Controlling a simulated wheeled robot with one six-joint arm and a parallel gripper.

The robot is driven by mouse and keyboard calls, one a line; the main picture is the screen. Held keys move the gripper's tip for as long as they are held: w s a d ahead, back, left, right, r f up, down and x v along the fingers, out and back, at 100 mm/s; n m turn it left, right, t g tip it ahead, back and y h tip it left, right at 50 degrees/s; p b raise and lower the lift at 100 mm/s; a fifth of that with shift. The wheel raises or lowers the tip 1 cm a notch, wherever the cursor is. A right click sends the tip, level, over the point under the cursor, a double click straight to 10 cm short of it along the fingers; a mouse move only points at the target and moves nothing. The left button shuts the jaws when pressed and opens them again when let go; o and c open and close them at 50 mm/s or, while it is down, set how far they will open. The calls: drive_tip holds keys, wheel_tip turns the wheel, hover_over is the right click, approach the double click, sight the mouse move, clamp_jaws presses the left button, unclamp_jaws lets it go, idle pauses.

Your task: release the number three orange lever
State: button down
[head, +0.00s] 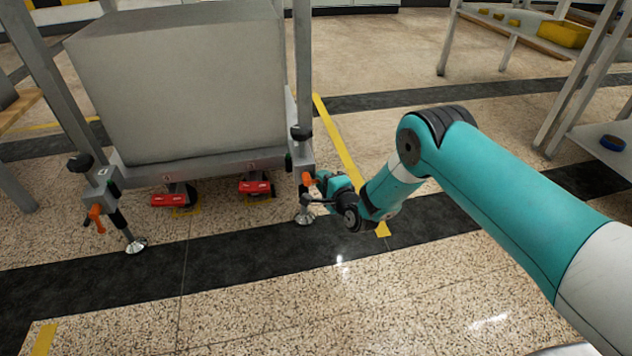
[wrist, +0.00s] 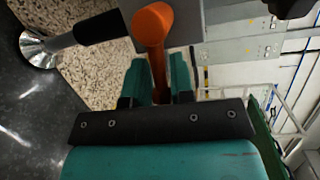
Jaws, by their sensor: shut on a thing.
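Two orange levers show on the corner posts of a wheeled frame. One orange lever (head: 96,213) is on the left post, with no gripper near it. The other orange lever (head: 307,178) is on the right post, and my gripper (head: 313,190) is at it. In the wrist view my gripper (wrist: 162,85) is shut on this lever (wrist: 152,25), whose stem runs down between the two teal fingers. The lever's round head stands above the fingertips. I cannot read a number on either lever.
The frame carries a large grey block (head: 185,85). Two red caster pedals (head: 174,199) sit under it, and levelling feet (head: 137,246) stand on the floor. Shelving (head: 560,60) stands at the right. The speckled floor in front is clear.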

drive_tip(key=shift+a+r+n+p, duration=0.15)
drive_tip(key=shift+r+n+p, duration=0.2)
drive_tip(key=shift+r+n, duration=0.05)
drive_tip(key=c, duration=1)
unclamp_jaws()
drive_tip(key=shift+s+d, duration=0.15)
drive_tip(key=shift+d, duration=0.05)
drive_tip(key=p+v, duration=1.7)
drive_tip(key=p, duration=0.3)
drive_tip(key=shift+r, duration=0.2)
drive_tip(key=shift+a, duration=0.1)
